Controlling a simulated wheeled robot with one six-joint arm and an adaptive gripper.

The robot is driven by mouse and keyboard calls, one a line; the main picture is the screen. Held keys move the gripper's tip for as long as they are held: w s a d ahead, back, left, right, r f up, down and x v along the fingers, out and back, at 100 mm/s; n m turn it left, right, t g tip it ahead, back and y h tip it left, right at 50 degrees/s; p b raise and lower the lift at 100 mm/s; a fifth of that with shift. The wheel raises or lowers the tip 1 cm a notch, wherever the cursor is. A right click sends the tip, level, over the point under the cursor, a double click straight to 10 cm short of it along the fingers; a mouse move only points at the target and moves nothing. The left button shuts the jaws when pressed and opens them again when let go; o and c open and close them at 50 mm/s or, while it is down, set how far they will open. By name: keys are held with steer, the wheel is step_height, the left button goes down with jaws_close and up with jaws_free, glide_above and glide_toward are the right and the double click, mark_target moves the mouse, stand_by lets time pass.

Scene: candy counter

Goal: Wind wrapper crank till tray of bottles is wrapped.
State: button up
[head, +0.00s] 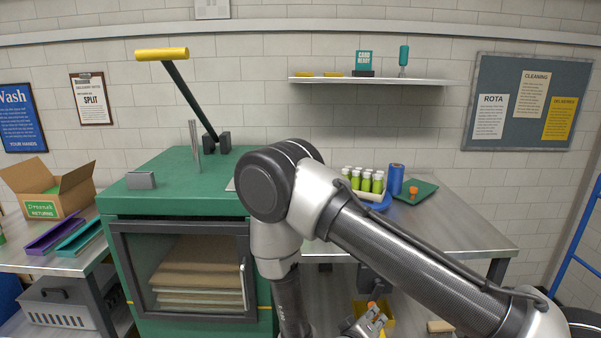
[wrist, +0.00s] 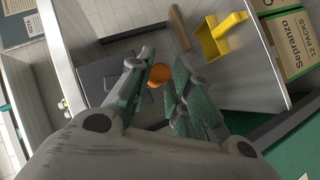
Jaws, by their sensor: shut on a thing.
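The tray (head: 383,205) is blue and sits on the steel bench, partly hidden behind my arm. Several green bottles (head: 366,182) with white caps stand upright in it. A blue film roll (head: 397,179) stands upright just right of them; I cannot tell whether film is around the bottles. My gripper (head: 368,318) is low in front of the bench, below its top. It is shut on an orange knob (head: 372,305), which looks like the crank handle. In the wrist view the knob (wrist: 159,76) shows between the fingertips (wrist: 162,70). The crank arm is not clearly visible.
A dark box (head: 374,279) hangs under the bench near my gripper. A yellow scoop (wrist: 218,40) lies on the lower shelf beside cartons (wrist: 290,45). A green cabinet (head: 180,190) stands left.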

steer(key=shift+d, duration=1.1)
steer(key=shift+o, duration=0.7)
steer(key=shift+d+r, duration=0.2)
steer(key=shift+d, duration=0.3)
steer(key=shift+d+r, duration=0.2)
steer(key=shift+d, duration=0.4)
steer(key=shift+c, duration=0.6)
steer(key=shift+d+r, duration=0.75)
steer(key=shift+d, duration=0.2)
